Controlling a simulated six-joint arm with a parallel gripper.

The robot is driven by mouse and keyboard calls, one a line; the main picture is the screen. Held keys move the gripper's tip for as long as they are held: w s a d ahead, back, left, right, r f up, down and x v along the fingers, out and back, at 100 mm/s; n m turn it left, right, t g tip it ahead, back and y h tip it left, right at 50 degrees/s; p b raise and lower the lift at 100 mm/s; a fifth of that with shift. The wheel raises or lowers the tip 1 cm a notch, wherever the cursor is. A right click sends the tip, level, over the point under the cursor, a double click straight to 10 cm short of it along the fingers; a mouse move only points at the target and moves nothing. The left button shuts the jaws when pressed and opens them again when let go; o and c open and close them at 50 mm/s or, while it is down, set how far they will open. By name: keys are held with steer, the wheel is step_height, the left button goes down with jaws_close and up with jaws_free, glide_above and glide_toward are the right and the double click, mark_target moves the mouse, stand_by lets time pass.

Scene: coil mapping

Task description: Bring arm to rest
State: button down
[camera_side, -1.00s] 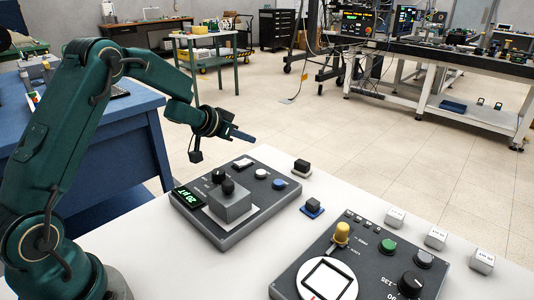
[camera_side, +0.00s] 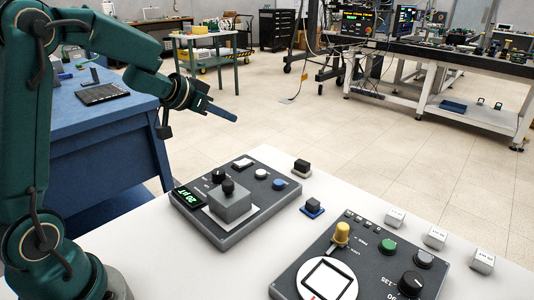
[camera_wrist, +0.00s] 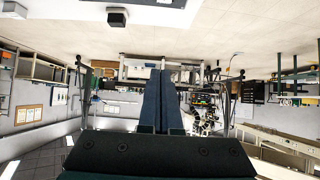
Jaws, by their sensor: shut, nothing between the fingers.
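My gripper (camera_side: 222,112) is raised in the air above and behind the left grey device, clear of the table. Its fingers are together and empty, pointing right and slightly down. In the wrist view the two dark fingers (camera_wrist: 161,100) lie side by side, with the room appearing upside down beyond them. The left device (camera_side: 245,198) has a green lit display (camera_side: 188,195) and a grey block with a black knob (camera_side: 230,203) on top.
The white table (camera_side: 150,250) also holds a right device (camera_side: 375,268) with a yellow knob (camera_side: 341,235) and a white framed pad. Small white blocks (camera_side: 436,237) and dark blocks (camera_side: 302,167) stand nearby. A blue bench (camera_side: 105,125) is behind my arm.

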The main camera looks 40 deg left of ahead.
steer(key=s+d+r+n+t+y, duration=0.1)
steer(key=s+d+r+t, duration=0.2)
steer(key=r, duration=0.4)
steer(key=s+d+r+n+t+y, duration=0.1)
steer(key=s+d+r+n+t, duration=0.1)
steer(key=d+r, duration=0.35)
steer(key=s+d+f+m+g+h, duration=0.1)
steer(key=s+d+f+g, duration=0.2)
steer(key=s, duration=0.6)
steer(key=s+d+f+m+g+h, duration=0.1)
steer(key=s+d+f+m+g, duration=0.1)
steer(key=s+d+f+g, duration=0.2)
steer(key=s+f+g, duration=0.3)
steer(key=s+f, duration=0.3)
steer(key=shift+s+d, duration=0.15)
steer(key=shift+d, duration=0.05)
